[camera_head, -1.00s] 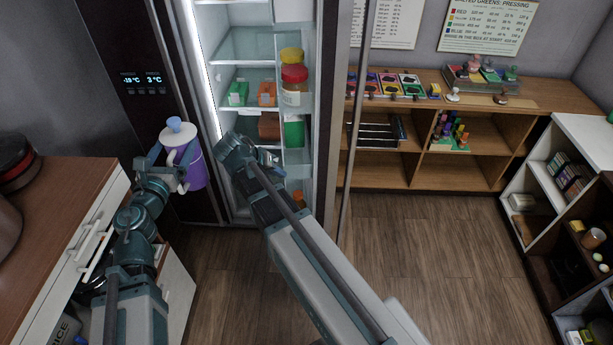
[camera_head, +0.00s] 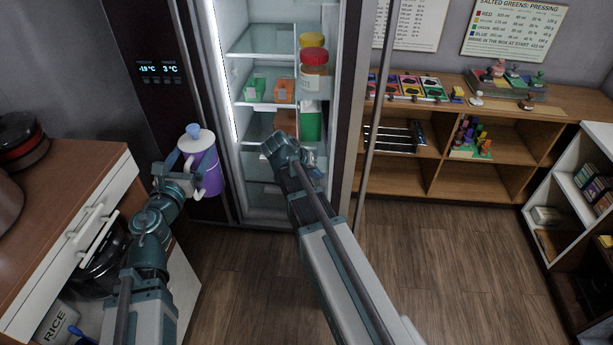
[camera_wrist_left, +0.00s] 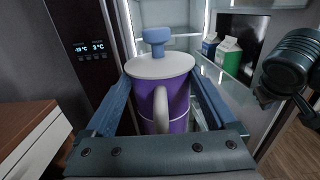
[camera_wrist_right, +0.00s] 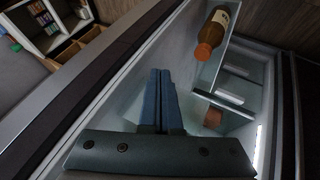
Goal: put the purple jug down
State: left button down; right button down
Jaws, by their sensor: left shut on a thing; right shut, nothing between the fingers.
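The purple jug (camera_head: 207,172) has a white lid and a blue knob. It is upright in the air in front of the fridge's dark left door. My left gripper (camera_head: 190,160) is shut on it, with one blue finger on each side of the jug (camera_wrist_left: 177,119) in the left wrist view. The pale handle faces the left wrist. My right gripper (camera_head: 280,148) is shut and empty in front of the open fridge compartment; its blue fingers (camera_wrist_right: 160,90) are together in the right wrist view.
The open fridge (camera_head: 262,82) has glass shelves with boxes and a red-lidded jar (camera_head: 314,75). A wooden counter (camera_head: 60,190) stands at the left, its drawer (camera_head: 92,232) with white handles. A low wooden shelf unit (camera_head: 465,180) stands at the back right. The floor between is clear.

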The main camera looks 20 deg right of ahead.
jog(key=shift+s+d, duration=0.3)
jog(key=shift+d, duration=0.4)
